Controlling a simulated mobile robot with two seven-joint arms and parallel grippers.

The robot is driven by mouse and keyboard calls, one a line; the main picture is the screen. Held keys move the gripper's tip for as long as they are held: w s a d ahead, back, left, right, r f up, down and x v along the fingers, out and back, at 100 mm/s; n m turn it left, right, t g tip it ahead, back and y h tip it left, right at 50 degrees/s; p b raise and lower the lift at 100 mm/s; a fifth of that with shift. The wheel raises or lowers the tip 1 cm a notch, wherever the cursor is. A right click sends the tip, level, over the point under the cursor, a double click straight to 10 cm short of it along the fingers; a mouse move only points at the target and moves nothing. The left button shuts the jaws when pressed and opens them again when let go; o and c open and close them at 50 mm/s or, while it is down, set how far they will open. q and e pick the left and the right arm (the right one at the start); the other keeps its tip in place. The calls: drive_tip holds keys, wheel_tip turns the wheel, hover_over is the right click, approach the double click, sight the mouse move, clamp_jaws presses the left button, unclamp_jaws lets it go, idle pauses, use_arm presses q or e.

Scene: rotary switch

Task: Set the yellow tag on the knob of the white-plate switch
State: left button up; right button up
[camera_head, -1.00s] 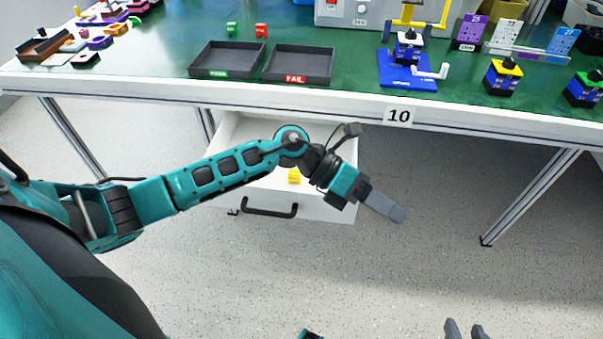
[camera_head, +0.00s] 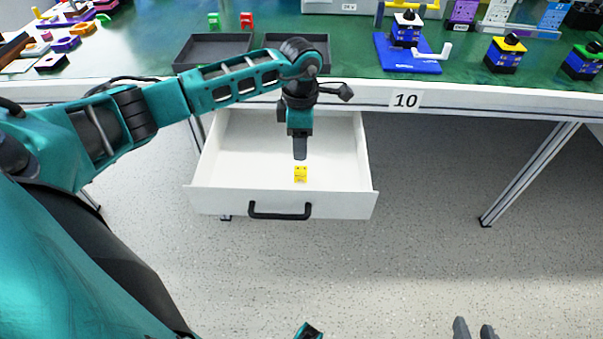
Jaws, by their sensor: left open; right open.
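The small yellow tag (camera_head: 301,175) lies in the open white drawer (camera_head: 240,150), near the front panel. My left gripper (camera_head: 300,156) points down over the drawer, just behind the tag in the picture and apart from it. It is open and empty; its fingers overlap from this angle. The white-plate switch (camera_head: 406,36) stands on a blue base (camera_head: 390,60) on the table, with a dark knob (camera_head: 407,17) on top. My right gripper (camera_head: 474,329) is at the bottom edge, open and empty, only its fingertips showing.
A yellow-plate switch (camera_head: 504,55) and a green-plate switch (camera_head: 582,62) stand to the right on the green tabletop (camera_head: 460,75). Two dark trays (camera_head: 205,50) lie behind my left arm. The table's front edge (camera_head: 440,103) overhangs the drawer's back.

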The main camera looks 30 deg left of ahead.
sight(301, 168)
use_arm(q)
wheel_tip(301, 168, down, 5)
drive_tip(key=shift+b, duration=0.4)
wheel_tip(301, 168, down, 5)
drive_tip(key=shift+w+f+b, duration=0.1)
drive_tip(key=shift+b, duration=0.65)
clamp_jaws()
